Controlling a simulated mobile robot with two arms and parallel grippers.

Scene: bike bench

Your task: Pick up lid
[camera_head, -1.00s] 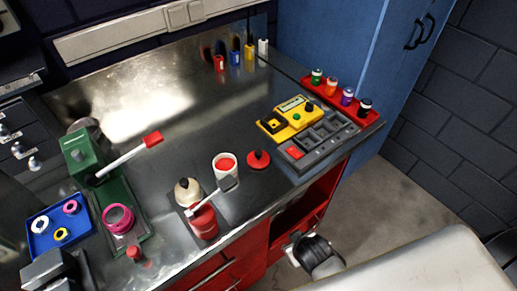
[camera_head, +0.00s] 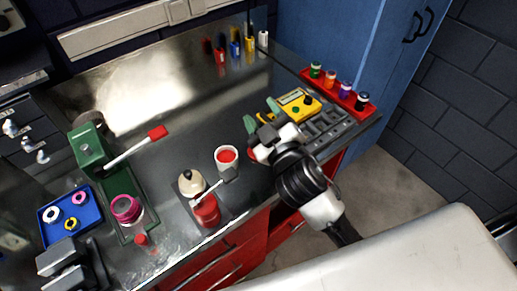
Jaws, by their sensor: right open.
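The red lid (camera_head: 252,153) lies on the steel bench just right of the white cup. Only a sliver of its red edge shows; my right gripper and wrist hide the rest, including its black knob. My right gripper (camera_head: 262,115) is open, with its two green-tipped fingers apart and pointing toward the back of the bench. It appears above and beside the lid; I cannot tell its exact height. Nothing shows between the fingers.
The white cup (camera_head: 227,160) with red contents stands close left of my right gripper. A cream round pot (camera_head: 191,183) and a red jar (camera_head: 206,210) are nearer the front edge. A yellow meter (camera_head: 299,103) and grey tray (camera_head: 335,138) lie close right.

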